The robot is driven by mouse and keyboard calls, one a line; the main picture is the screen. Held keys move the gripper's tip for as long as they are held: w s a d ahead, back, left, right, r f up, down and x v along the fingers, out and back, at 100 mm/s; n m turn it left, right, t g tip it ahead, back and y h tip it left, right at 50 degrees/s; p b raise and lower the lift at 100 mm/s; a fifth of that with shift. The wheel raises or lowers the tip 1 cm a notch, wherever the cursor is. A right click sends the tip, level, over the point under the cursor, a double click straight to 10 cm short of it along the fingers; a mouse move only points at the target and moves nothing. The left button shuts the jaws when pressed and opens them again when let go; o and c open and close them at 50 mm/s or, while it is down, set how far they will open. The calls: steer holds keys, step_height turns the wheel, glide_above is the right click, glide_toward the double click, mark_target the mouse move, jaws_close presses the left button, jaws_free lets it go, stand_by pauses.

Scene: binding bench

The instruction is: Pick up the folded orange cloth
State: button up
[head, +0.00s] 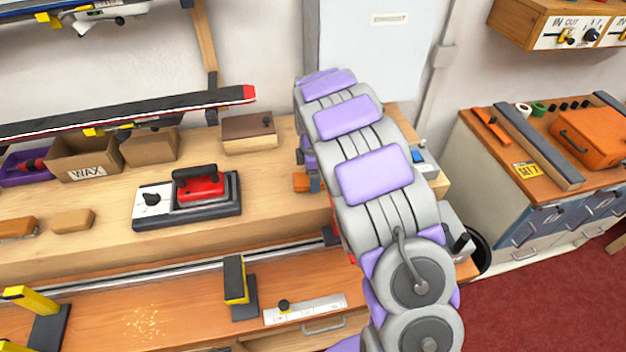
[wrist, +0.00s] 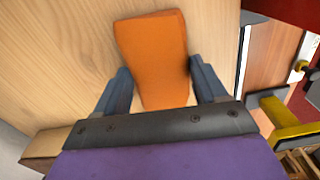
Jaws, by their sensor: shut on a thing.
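The folded orange cloth (wrist: 152,50) is a flat orange block shape in the wrist view, lying over the pale wooden bench top. My gripper (wrist: 160,68) has one blue-grey finger on each side of the cloth and is shut on it. In the head view a small orange part of the cloth (head: 300,182) shows at the left of my arm, beside my gripper (head: 314,184). My arm hides the rest. I cannot tell whether the cloth is clear of the bench.
A red waxing iron (head: 200,186) on its dark base stands left of my gripper. A brown box (head: 248,133) stands behind, and a WAX carton (head: 85,160) further left. A yellow-and-black clamp (head: 236,282) stands at the front. Bench top between iron and gripper is clear.

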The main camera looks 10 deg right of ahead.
steer(key=shift+r, duration=0.55)
steer(key=r, duration=0.1)
steer(key=r+p, duration=0.1)
steer(key=r, duration=0.1)
steer(key=shift+a, duration=0.2)
steer(key=s+a+p, duration=0.1)
steer(key=s+a, duration=0.1)
steer(key=a, duration=0.2)
steer(key=s+a+p, duration=0.1)
steer(key=s+a, duration=0.2)
steer(key=a, duration=0.2)
steer(key=s+a+r+p, duration=0.1)
steer(key=s+a, duration=0.1)
steer(key=a, duration=0.2)
steer(key=shift+s+a, duration=0.25)
steer(key=shift+a, duration=0.15)
